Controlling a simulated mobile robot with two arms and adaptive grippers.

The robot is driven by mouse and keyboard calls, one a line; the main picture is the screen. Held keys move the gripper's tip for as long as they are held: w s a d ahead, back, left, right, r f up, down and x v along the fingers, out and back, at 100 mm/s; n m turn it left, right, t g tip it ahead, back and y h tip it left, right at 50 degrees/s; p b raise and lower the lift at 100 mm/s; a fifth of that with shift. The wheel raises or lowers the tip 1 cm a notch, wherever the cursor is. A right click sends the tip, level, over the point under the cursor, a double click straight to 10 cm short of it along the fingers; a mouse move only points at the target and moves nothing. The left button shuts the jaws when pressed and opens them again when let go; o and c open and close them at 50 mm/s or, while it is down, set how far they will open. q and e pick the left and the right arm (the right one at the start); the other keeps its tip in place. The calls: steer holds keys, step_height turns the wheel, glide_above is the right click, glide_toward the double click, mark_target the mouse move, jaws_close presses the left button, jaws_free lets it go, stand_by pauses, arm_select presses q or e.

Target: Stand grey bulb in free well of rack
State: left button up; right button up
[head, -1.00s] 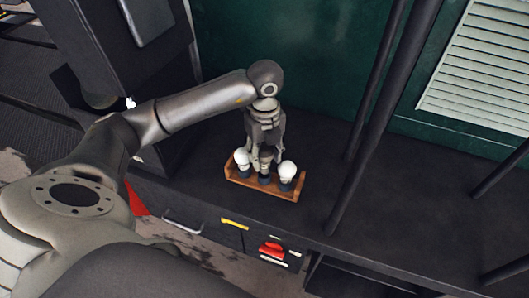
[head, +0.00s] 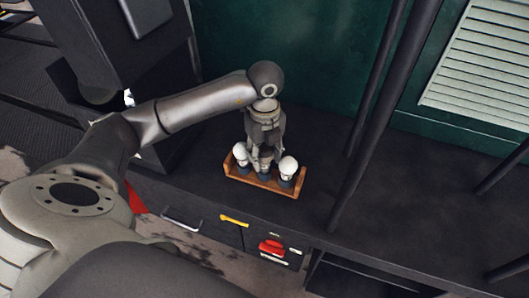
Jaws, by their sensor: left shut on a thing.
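A small wooden rack (head: 262,185) stands on the dark counter. A white-topped bulb (head: 240,152) stands at its left end and another white-topped bulb (head: 288,166) at its right end, both with dark bases. My left gripper (head: 265,152) points down over the middle of the rack, between these two. It is shut on the grey bulb (head: 266,160), which shows only partly between the fingers, in line with the middle well. I cannot tell whether its base rests on the well's bottom. My right gripper is not in view.
The dark counter (head: 420,200) is open to the right of the rack. Dark upright poles (head: 370,130) rise from it there. A green wall (head: 290,50) is behind. Drawers with a yellow handle (head: 234,221) and a red handle (head: 271,246) are below the front edge.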

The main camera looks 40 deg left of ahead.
mark_target(264, 147)
arm_select(q)
steer(key=shift+f+b, duration=0.75)
steer(key=shift+f, duration=0.15)
stand_by(0.6)
steer(key=o, duration=1.6)
steer(key=shift+c, duration=0.2)
steer(key=shift+r, duration=0.1)
steer(key=shift+r+p, duration=2.15)
steer(key=shift+r, duration=0.85)
